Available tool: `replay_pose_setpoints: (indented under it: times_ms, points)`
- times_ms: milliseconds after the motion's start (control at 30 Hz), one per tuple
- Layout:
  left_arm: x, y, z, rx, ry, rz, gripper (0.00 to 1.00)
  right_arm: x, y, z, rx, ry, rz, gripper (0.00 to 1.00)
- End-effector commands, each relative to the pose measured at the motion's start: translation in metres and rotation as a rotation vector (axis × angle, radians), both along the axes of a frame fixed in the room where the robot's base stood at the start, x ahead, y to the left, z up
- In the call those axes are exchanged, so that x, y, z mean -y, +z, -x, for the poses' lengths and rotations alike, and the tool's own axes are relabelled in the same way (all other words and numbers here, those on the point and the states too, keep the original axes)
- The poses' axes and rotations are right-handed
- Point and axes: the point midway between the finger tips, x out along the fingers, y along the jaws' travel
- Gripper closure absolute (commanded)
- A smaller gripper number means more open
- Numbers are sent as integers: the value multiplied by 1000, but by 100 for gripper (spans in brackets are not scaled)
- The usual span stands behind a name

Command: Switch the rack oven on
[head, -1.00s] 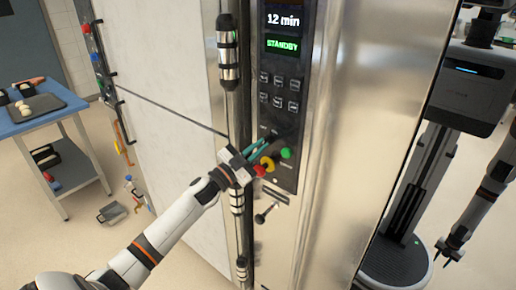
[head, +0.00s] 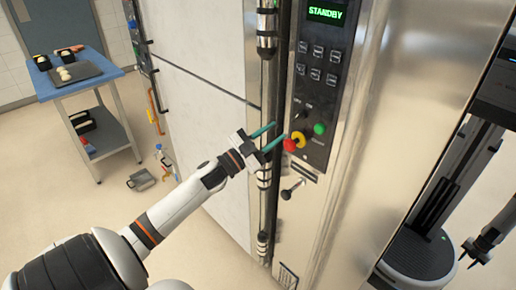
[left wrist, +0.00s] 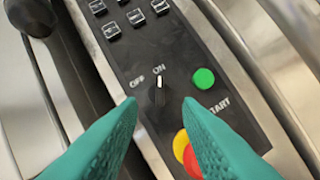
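The rack oven's control panel (head: 325,75) has a lit display (head: 326,14) reading STANDBY. Its small black switch knob (left wrist: 158,96) shows in the left wrist view, below the OFF and ON labels; its white pointer line points up at ON. In the head view the knob (head: 303,114) is small and dark. My left gripper (head: 279,131) is open and empty, with teal fingers just left of the panel. In the left wrist view its fingertips (left wrist: 158,104) lie either side of the knob, apart from it. My right gripper is not clearly in view.
A green START button (left wrist: 204,78) and a red-and-yellow stop button (left wrist: 187,153) sit close to the knob. A vertical door handle (head: 265,100) runs left of the panel. A blue table (head: 85,80) stands far left. A robot base (head: 420,258), possibly a reflection, shows right.

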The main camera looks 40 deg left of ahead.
Motion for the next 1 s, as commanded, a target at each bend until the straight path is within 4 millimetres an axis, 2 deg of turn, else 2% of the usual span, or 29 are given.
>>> replay_pose_setpoints:
  times_ms: [33,100,333,1000]
  points:
    - [-2,-8,10,-4,-1,-1,68,0,-7,0,0,0,0,64]
    - [-6,-12,22,-4,1,-1,68,0,-10,0,0,0,0,64]
    - [-13,-18,45,-1,1,0,68,0,-16,0,0,0,0,64]
    - [-15,-19,49,-2,2,0,68,-1,-16,0,0,0,-2,64]
